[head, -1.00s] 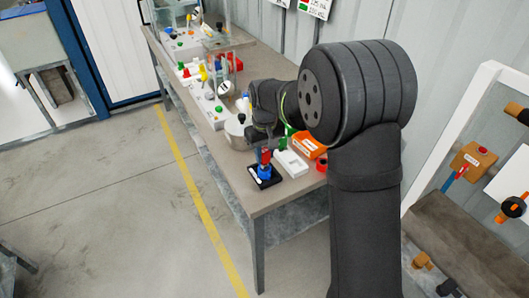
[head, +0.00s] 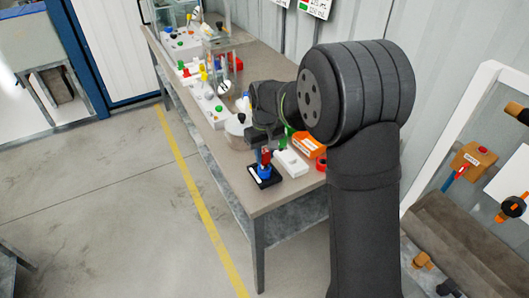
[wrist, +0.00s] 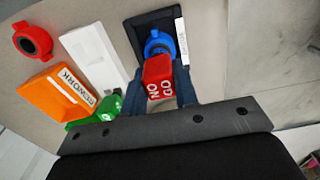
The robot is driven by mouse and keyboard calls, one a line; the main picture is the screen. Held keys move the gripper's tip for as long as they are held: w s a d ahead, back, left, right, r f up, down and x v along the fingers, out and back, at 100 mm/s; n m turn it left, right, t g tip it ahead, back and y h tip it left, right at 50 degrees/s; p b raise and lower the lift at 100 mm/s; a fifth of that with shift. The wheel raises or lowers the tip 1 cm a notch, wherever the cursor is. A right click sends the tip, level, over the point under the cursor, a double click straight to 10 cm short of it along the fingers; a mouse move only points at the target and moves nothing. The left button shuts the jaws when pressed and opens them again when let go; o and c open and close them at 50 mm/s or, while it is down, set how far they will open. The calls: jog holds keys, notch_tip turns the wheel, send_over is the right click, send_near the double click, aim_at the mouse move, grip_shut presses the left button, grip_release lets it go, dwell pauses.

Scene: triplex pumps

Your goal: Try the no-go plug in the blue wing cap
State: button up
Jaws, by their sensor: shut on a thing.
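The red no-go plug (wrist: 158,80), lettered "NO GO", is between the fingers of my gripper (wrist: 163,92), which is shut on it. The blue wing cap (wrist: 160,44) sits in a black square holder (wrist: 141,29) just beyond the plug. The plug overlaps the cap's near side in the wrist view, so its tip is hidden. I cannot tell whether the tip is in the bore. In the head view the red plug (head: 267,155) is directly above the blue cap (head: 264,171), on the black holder (head: 272,183) near the bench's front end.
A white block (wrist: 92,55), a green piece (wrist: 108,107), an orange "REWORK" bin (wrist: 52,92) and a red ring (wrist: 33,41) lie beside the holder. A round metal vessel (head: 236,130) stands behind it. The bench edge is close in front.

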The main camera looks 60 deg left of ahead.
aim_at(264, 151)
dwell(0.4)
jog(key=o, duration=1.1)
notch_tip(264, 151, up, 17)
jog(key=shift+r, duration=0.2)
notch_tip(264, 151, down, 18)
jog(key=shift+r, duration=0.25)
